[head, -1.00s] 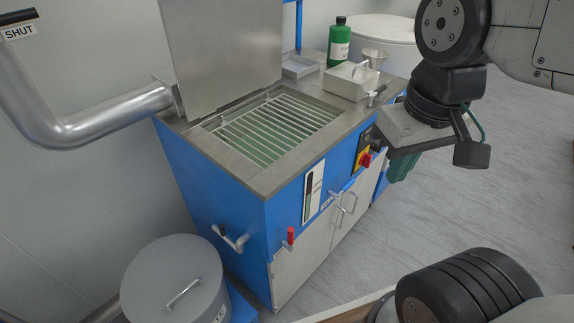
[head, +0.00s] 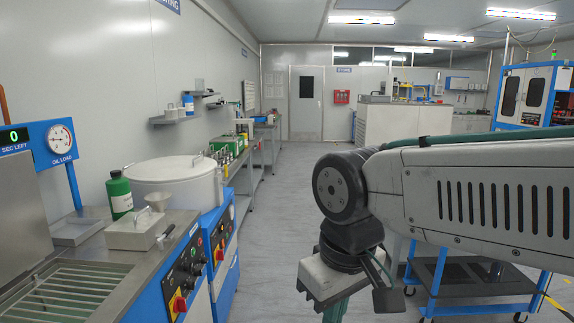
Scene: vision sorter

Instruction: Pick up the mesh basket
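I cannot make out a mesh basket anywhere in the head view. My gripper (head: 337,310) hangs down from my arm at the bottom centre-right, over the floor aisle. Only its grey mount and a bit of green finger show, and the fingertips are cut off by the bottom edge. I cannot see whether it is open or shut, or whether it holds anything.
A slatted-top steel bench (head: 75,290) stands at lower left, with a green bottle (head: 119,195) and white box (head: 138,230) on it. A round lidded vat (head: 175,180) stands behind. A blue cart (head: 465,300) stands at right. The aisle floor (head: 285,215) is clear.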

